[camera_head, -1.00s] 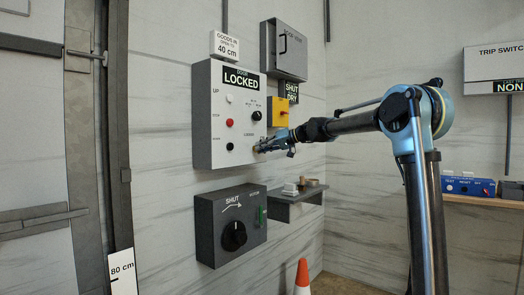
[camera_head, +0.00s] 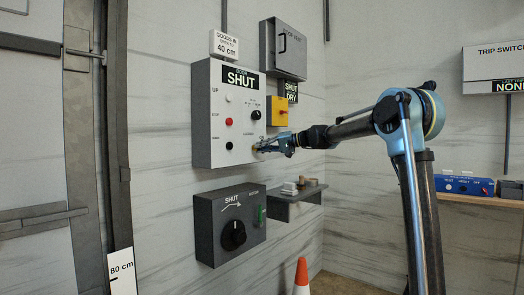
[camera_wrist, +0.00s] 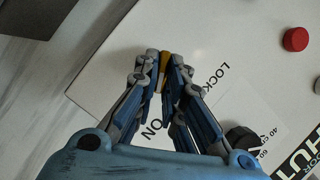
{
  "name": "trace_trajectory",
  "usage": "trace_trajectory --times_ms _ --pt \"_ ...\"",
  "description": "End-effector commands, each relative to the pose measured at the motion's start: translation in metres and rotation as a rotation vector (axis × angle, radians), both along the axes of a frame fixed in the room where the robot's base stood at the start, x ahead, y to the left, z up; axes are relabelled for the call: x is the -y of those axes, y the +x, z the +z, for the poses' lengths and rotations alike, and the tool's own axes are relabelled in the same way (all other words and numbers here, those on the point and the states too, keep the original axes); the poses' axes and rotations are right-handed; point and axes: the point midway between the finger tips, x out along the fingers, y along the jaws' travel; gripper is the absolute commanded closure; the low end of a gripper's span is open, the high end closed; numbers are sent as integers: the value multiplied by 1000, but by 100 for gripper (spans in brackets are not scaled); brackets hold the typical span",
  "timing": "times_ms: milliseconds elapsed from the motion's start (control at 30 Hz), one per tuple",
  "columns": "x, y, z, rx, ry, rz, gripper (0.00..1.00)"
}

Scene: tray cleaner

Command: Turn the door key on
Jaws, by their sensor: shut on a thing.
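The white door control box (camera_head: 214,115) is on the wall, and its display (camera_head: 240,78) reads SHUT. My gripper (camera_head: 264,147) is at the lower right of the box's face. In the wrist view my gripper (camera_wrist: 164,62) is shut on a small yellow-brass key (camera_wrist: 163,72), of which only a narrow strip shows between the fingertips. The key's lock is hidden behind the fingers. The words LOCKED and ON are printed on the panel beside the fingers.
On the box are a red button (camera_head: 229,122), a black button (camera_head: 229,146) and a black knob (camera_head: 256,114). Below hangs a grey box with a rotary handle (camera_head: 234,235). A small shelf (camera_head: 296,194) and an orange cone (camera_head: 302,275) are to the right.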

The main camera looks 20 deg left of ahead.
Motion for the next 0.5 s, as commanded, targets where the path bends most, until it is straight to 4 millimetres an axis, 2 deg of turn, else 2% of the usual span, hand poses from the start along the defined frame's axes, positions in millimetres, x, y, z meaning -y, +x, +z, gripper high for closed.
trace_trajectory --times_ms 167,200,300,500 --pt "2 4 -1 2 -3 -9 100" --pt "2 4 -1 2 -3 -9 88" --pt "2 3 -1 2 -3 -7 70" --pt "1 1 -1 2 -3 -3 70"
